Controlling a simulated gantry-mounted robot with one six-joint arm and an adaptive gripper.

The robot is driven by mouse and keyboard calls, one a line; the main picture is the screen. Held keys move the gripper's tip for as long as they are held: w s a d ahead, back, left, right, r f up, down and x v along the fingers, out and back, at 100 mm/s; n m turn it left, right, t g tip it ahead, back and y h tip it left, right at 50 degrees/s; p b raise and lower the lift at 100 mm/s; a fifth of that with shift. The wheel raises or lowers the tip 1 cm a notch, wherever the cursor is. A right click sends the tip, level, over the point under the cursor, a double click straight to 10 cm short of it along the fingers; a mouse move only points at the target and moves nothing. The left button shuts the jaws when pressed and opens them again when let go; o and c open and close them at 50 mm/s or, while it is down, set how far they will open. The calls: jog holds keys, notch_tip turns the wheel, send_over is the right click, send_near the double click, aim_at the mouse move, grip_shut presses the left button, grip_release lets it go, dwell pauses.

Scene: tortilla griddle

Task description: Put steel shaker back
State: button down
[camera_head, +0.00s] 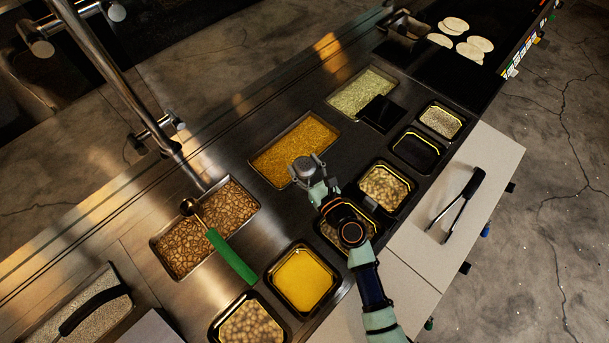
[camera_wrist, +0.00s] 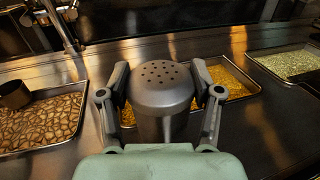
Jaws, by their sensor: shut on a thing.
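The steel shaker (camera_wrist: 162,90) is a grey metal cylinder with a domed, perforated lid. It stands upright between the two fingers of my gripper (camera_wrist: 160,100) in the wrist view. My gripper is shut on it. In the head view the shaker (camera_head: 304,168) is over or beside the pan of yellow shredded food (camera_head: 268,167); I cannot tell its height there. Its lower part is hidden by my gripper in the wrist view.
A pan of brown beans (camera_head: 180,245) holds a ladle with a green handle (camera_head: 232,257). A pan of pale green shreds (camera_head: 350,96) and a dark square container (camera_head: 381,113) lie farther back. Tongs (camera_head: 458,200) rest on the white board (camera_head: 500,158). Tortillas (camera_head: 470,49) lie on the griddle (camera_head: 440,75).

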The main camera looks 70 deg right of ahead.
aim_at(310, 181)
notch_tip(310, 181, down, 4)
jog(key=b, duration=0.2)
jog(key=shift+b, duration=0.3)
jog(key=shift+r, duration=0.1)
jog(key=shift+c, duration=1)
grip_release()
jog(key=shift+f, duration=0.2)
jog(key=shift+r, duration=0.25)
jog(key=v, duration=1.2)
